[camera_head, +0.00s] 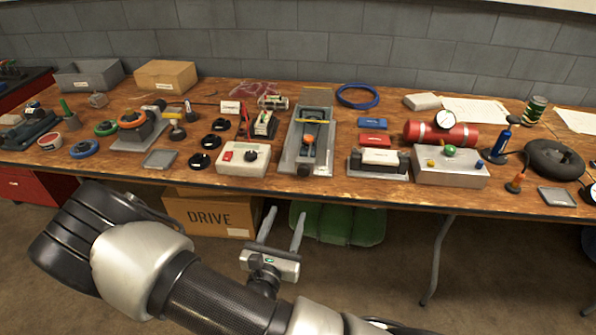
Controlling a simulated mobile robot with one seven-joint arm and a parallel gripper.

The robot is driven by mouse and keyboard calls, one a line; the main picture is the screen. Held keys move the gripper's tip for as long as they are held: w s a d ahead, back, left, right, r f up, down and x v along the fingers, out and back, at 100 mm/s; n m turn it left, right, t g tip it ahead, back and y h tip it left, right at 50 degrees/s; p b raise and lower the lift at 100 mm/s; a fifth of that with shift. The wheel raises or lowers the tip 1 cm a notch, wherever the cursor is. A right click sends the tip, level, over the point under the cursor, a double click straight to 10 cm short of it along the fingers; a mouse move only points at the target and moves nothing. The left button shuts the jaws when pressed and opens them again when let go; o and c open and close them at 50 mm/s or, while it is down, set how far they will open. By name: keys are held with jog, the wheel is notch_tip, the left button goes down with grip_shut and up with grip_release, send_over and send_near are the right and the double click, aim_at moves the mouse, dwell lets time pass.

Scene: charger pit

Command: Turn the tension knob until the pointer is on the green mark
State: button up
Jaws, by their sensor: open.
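My gripper (286,218) is open and empty. Its two fingers point up towards the front edge of the bench, apart from everything on it. A long grey device (322,155) with a yellow bar and an orange part lies on the bench above it; a small dark knob (304,170) sits at its near end. Left of it, a cream box (233,167) carries a red switch and a black knob (251,156). I cannot tell which of these is the tension knob. The pointer and green mark are too small to make out.
The wooden bench (345,188) is crowded. Black discs (199,161) lie left of the cream box; a black-and-white block (379,160) and a metal box (450,176) stand to the right. Below are a DRIVE carton (205,218), a green crate (350,230) and a table leg (437,262).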

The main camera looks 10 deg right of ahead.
aim_at(302, 173)
jog(key=b+x, duration=0.2)
jog(key=x, duration=1.4)
jog(key=shift+w+b, duration=0.1)
jog(key=shift+b, duration=0.2)
jog(key=c, duration=1.1)
jog(key=shift+o, duration=0.2)
jog(key=shift+d, duration=0.1)
jog(key=shift+r+m+p, duration=0.15)
jog(key=shift+m+p, duration=0.75)
jog(key=shift+m, duration=0.1)
jog(key=shift+m+y+p, duration=0.3)
jog(key=shift+m+p, duration=0.35)
jog(key=shift+m, duration=1.15)
